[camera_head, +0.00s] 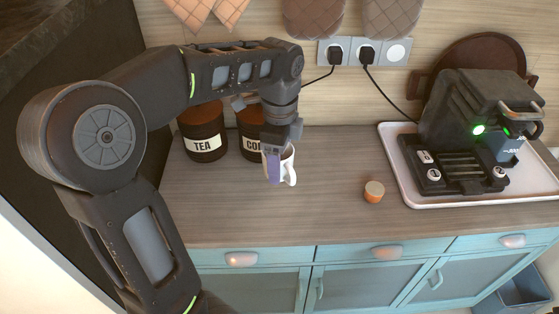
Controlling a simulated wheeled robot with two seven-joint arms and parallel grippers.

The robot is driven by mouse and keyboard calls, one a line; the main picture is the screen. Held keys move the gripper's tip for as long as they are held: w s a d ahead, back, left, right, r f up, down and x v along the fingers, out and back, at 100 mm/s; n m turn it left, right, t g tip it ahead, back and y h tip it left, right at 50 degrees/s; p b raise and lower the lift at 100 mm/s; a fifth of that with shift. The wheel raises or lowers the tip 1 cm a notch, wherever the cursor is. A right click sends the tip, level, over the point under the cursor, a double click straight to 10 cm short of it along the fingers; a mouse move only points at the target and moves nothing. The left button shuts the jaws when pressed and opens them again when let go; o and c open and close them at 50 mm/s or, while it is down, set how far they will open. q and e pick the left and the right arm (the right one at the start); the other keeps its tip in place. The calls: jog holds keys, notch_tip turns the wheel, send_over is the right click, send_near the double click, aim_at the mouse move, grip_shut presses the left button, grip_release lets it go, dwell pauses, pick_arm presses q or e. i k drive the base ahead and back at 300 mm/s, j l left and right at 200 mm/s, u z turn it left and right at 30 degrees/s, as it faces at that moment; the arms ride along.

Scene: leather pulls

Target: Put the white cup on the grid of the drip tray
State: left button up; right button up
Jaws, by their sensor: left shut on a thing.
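The white cup (288,167) is at the middle of the wooden counter, in front of the canisters, and looks upright. My left gripper (272,165) comes down from above and is shut on the cup at its left side; the fingers hide part of it. I cannot tell whether the cup touches the counter. The drip tray with its dark grid (458,168) is at the front of the black coffee machine (468,105) on the right, well apart from the cup. My right gripper is not in view.
A white-rimmed tray (420,201) lies under the machine. Dark canisters labelled TEA (203,133) and partly hidden (250,124) stand behind. Cables hang from sockets (364,51). The front counter is mostly clear.

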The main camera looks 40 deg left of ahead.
aim_at(469, 169)
jog(key=k, duration=1)
